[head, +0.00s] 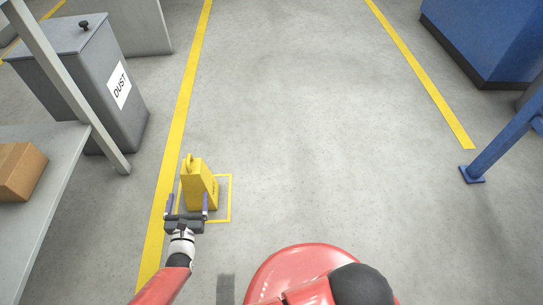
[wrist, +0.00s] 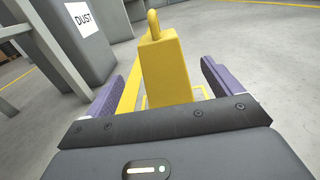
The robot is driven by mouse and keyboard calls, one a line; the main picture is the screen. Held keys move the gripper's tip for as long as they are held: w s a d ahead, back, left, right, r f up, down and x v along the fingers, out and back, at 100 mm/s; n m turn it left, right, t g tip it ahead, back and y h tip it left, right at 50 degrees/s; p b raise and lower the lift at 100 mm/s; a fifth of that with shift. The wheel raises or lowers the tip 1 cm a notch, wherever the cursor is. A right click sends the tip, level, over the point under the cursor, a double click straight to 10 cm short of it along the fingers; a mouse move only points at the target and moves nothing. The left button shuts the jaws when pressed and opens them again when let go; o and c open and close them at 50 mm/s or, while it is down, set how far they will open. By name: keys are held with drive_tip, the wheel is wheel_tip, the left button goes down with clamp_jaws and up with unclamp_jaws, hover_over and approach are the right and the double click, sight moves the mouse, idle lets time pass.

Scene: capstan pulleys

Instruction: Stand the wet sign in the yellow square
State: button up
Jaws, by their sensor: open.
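The wet sign (head: 201,184) is a yellow folding floor sign with a loop handle on top. It stands upright on the floor, within or over the left part of the yellow square (head: 230,198) outlined there. In the wrist view the sign (wrist: 167,70) is straight ahead, between and beyond the purple fingers. My gripper (head: 188,205) is open, with its fingers apart on the near side of the sign. I cannot tell whether a finger touches it. My gripper hides part of the square's near left corner and the sign's base.
A grey dust bin (head: 85,85) stands at the left, beyond a grey shelf (head: 45,190) with a cardboard box (head: 18,171). A yellow floor line (head: 182,105) runs just left of the square. A blue machine (head: 490,40) and blue post (head: 505,150) stand right. The middle floor is clear.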

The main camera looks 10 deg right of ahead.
drive_tip(key=d+r+m+g+h, duration=0.3)
drive_tip(key=d+r+m+g, duration=0.4)
drive_tip(key=d+r+m, duration=0.35)
drive_tip(key=d+r+m+g+h, duration=0.4)
drive_tip(key=d+r+m+g, duration=0.35)
drive_tip(key=d+m, duration=0.55)
drive_tip(key=s+d+r+m+t+y, duration=0.1)
drive_tip(key=s+d+r+m+y, duration=0.3)
drive_tip(key=s+d+r+m, duration=0.2)
drive_tip(key=s+d+r+m+t+y, duration=0.1)
drive_tip(key=s+d+r+m+y, duration=0.3)
drive_tip(key=s+r, duration=0.6)
drive_tip(key=shift+d+r+m, duration=0.85)
drive_tip(key=shift+r, duration=1)
drive_tip(key=shift+s, duration=0.1)
